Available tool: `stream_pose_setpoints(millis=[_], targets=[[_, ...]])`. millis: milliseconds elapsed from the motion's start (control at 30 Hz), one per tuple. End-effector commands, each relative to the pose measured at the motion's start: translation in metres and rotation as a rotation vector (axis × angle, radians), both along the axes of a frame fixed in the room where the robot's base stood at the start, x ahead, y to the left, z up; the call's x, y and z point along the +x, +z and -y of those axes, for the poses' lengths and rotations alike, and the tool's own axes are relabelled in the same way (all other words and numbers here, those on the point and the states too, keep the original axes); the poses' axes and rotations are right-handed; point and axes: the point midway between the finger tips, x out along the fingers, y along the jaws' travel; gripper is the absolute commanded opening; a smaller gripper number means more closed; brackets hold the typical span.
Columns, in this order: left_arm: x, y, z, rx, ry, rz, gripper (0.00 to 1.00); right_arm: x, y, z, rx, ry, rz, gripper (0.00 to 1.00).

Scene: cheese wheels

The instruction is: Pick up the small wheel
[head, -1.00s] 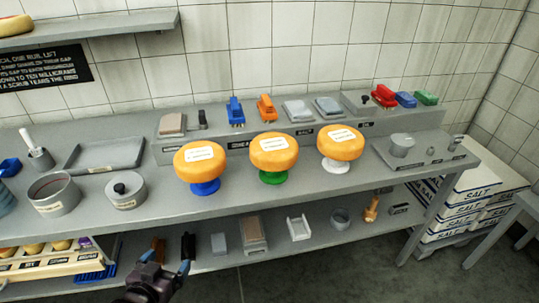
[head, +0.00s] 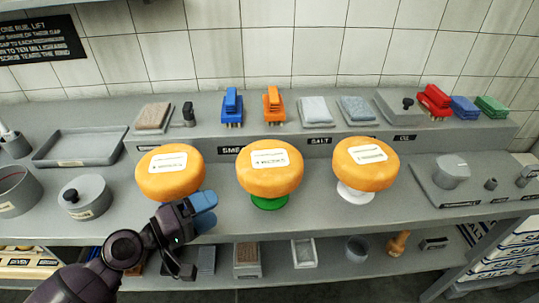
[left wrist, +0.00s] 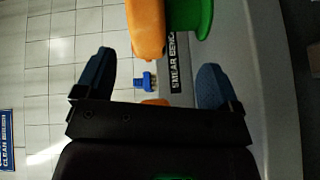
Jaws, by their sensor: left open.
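Three orange cheese wheels stand on the bench in the head view: a left wheel (head: 170,183), a middle wheel (head: 268,180) on a green stand (head: 269,203), and a right wheel (head: 366,177) on a white stand (head: 355,194). They look close in size; I cannot tell which is the small one. My left gripper (head: 195,238) is open and empty in front of the left wheel, hiding its stand. In the left wrist view the open fingers (left wrist: 153,78) flank empty space, with an orange wheel (left wrist: 145,32) on a green stand (left wrist: 190,18) beyond. My right gripper is out of view.
A grey riser behind the wheels holds a blue brush (head: 232,106), an orange brush (head: 273,106) and pads. A lidded pot (head: 84,195) and a tray (head: 80,147) stand left. A weight set (head: 452,171) stands right. A lower shelf holds several small items.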

Motion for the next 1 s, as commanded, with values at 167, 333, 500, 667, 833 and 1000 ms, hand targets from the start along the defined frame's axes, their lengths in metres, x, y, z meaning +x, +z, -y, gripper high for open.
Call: stream_pose_setpoints(millis=[167,333,500,667,833,1000], targets=[[-0.006,0.009,0.004,-0.143,-0.032,-0.140,0.88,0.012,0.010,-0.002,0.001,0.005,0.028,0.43],[-0.001,0.011,0.012,-0.173,-0.035,-0.180,0.88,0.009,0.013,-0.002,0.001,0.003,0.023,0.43],[0.011,0.013,0.034,-0.173,-0.035,-0.178,0.88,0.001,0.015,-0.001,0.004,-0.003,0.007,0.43],[0.020,0.011,0.049,-0.171,-0.035,-0.179,0.88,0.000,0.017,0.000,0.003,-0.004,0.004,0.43],[0.024,0.011,0.056,-0.171,-0.035,-0.179,0.88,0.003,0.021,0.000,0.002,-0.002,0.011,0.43],[0.035,0.016,0.074,-0.170,-0.036,-0.177,0.88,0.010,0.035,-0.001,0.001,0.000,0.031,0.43]])
